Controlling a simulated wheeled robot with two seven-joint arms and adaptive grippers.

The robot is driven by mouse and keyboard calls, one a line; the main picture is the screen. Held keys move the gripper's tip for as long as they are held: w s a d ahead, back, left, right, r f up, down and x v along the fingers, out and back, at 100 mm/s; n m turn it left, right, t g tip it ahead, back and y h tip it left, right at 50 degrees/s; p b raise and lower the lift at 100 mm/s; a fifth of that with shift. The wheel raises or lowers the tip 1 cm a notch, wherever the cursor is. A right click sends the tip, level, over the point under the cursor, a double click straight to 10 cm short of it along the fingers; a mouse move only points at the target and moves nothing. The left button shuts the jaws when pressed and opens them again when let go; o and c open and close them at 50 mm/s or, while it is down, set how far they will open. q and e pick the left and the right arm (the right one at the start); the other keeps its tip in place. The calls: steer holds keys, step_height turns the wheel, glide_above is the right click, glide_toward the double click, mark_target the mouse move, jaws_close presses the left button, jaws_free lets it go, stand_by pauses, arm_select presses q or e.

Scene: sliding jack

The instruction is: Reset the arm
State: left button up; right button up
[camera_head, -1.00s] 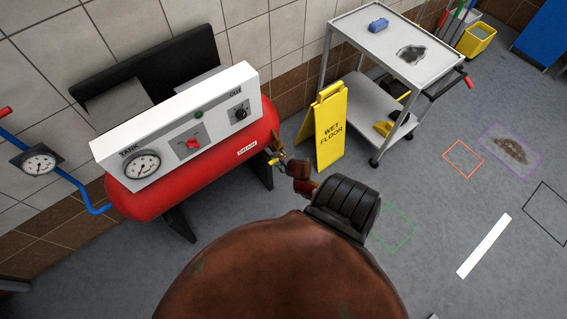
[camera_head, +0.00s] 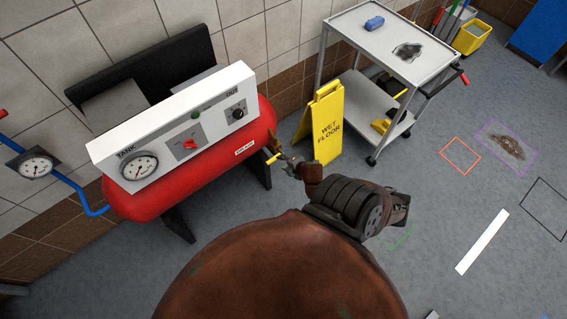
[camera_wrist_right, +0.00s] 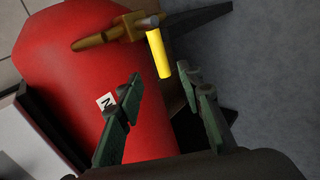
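My right gripper (camera_head: 286,163) is small and partly hidden in the camera_head view, beside the drain valve at the right end of the red tank (camera_head: 190,172). In the right wrist view my right gripper (camera_wrist_right: 160,77) has its two dark green fingers spread apart, with nothing held. The valve's yellow handle (camera_wrist_right: 158,53) lies just ahead of the fingertips, roughly in line with the gap; I cannot tell whether they touch. The brass valve body (camera_wrist_right: 105,36) is beyond it. The yellow handle also shows in the camera_head view (camera_head: 272,158). My left gripper is not in view.
A white panel (camera_head: 212,115) with a gauge and knobs stands on the tank. A blue pipe (camera_head: 72,196) is at left. The floor at right is mostly open.

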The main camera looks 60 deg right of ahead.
stand_by(0.3)
steer(key=s+a+f+m+g, duration=0.2)
steer(key=s+a+f+m, duration=0.1)
steer(key=s+f, duration=0.5)
steer(key=s+a+f+m+g, duration=0.2)
steer(key=s+a+f+m, duration=0.15)
steer(key=s+f, duration=0.45)
steer(key=s+a+f+m+g+y, duration=0.1)
steer(key=s+a+f+m, duration=0.2)
steer(key=s+a+f, duration=0.3)
steer(key=s+a+f+m+g+y, duration=0.1)
steer(key=s+a+f+m+g, duration=0.1)
steer(key=s+a+f, duration=0.5)
steer(key=s+a+m, duration=0.1)
steer(key=s+a, duration=0.1)
steer(key=a, duration=0.2)
steer(key=shift+s+a+f+y, duration=0.15)
steer(key=shift+s+a+y, duration=0.2)
steer(key=shift+a+y, duration=0.05)
steer(key=shift+c, duration=0.7)
